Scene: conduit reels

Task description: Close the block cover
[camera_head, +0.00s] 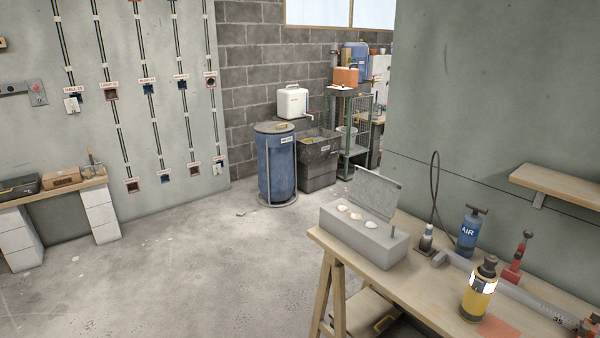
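A grey block (360,239) stands on the wooden workbench (418,293) near its far left corner. Several small round pieces, white and tan, show on its top face. A flat grey panel, which looks like its cover (377,192), stands raised along the block's back edge, tilted up from the top. A short thin grey post (365,237) rises at the block's right end. Neither of my grippers is in view.
The bench also holds a blue AIR pump (469,232), a small dark bottle (426,240), a yellow bottle (479,291), a red-handled tool (516,262) and a long grey bar (530,299). A wall shelf (560,183) is at right. The floor (200,275) to the left is mostly clear.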

